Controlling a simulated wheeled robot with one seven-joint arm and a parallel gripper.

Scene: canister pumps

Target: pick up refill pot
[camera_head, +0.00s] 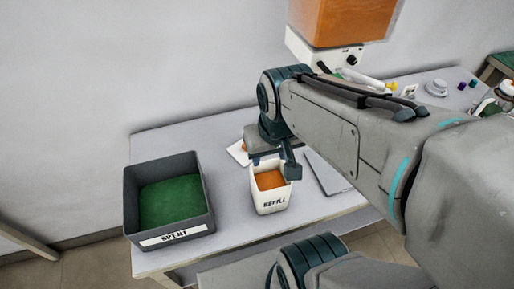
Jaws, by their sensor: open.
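The refill pot (270,204) is a white, square-sided open container with a "REFILL" label and orange contents. It stands upright on the grey table, right of the middle of the view's near table edge. My gripper (275,166) is open at the pot's far rim, reaching down from above. One dark finger shows by the pot's back right corner, overlapping it in the picture. The other finger is mostly hidden behind the rim. I cannot tell whether the fingers touch the pot.
A dark grey bin (181,231) labelled "SPENT", with a green inside, stands left of the pot, with bare table (231,221) between them. A flat grey panel (327,173) lies right of the pot. A white device with a large orange tank (342,18) stands behind my arm.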

